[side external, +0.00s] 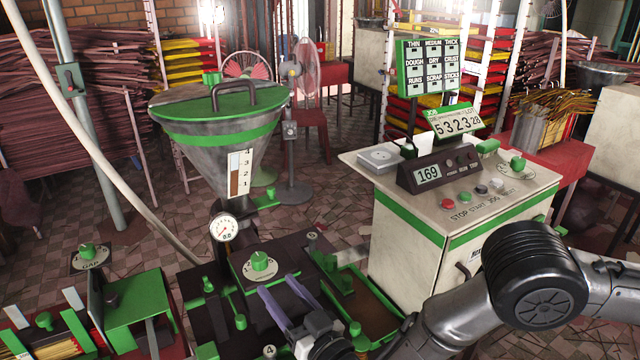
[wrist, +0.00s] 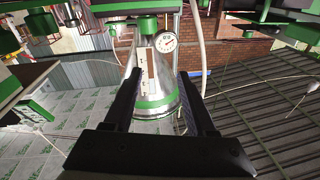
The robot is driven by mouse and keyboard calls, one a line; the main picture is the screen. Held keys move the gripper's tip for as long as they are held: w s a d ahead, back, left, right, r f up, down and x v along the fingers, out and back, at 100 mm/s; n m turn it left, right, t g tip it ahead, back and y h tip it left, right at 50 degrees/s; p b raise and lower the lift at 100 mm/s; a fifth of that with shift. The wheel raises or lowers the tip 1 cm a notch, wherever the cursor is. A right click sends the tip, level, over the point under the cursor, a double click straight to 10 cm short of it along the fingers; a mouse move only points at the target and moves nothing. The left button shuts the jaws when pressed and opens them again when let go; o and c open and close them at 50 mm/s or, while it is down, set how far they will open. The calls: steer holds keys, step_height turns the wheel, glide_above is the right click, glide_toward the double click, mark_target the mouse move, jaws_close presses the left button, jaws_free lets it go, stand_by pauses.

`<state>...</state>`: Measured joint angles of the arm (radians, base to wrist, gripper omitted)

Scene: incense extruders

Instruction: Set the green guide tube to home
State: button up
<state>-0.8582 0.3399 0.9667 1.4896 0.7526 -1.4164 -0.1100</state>
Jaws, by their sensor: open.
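I cannot tell for sure which green part is the guide tube. A green fitting (side external: 338,278) stands on the dark machine bed, right of my gripper, beside a long green-edged channel (side external: 375,300). A green knob (side external: 260,262) sits on a numbered dial plate behind my fingertips. My gripper (side external: 283,287) is low over the machine bed, with its two fingers apart and nothing seen between them. In the wrist view the open fingers (wrist: 159,75) frame the upside-down hopper (wrist: 158,85), which lies beyond them. A green collar (wrist: 148,25) shows at its outlet.
The hopper (side external: 215,130) with a green lid and a pressure gauge (side external: 224,227) stands behind the bed. A control cabinet (side external: 430,220) with buttons and displays stands at right. A green press frame (side external: 140,300) is at left. Stick bundles and racks fill the background.

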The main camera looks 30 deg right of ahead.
steer(key=w+d+r+m+h, duration=0.1)
steer(key=w+d+r, duration=0.1)
steer(key=d+r, duration=0.3)
steer(key=w+d+r+m+h, duration=0.1)
steer(key=d+r, duration=0.4)
steer(key=r, duration=0.6)
steer(key=shift+w+d+r+m+g, duration=0.3)
steer(key=shift+w+m, duration=0.2)
steer(key=shift+w, duration=0.45)
steer(key=shift+a, duration=0.1)
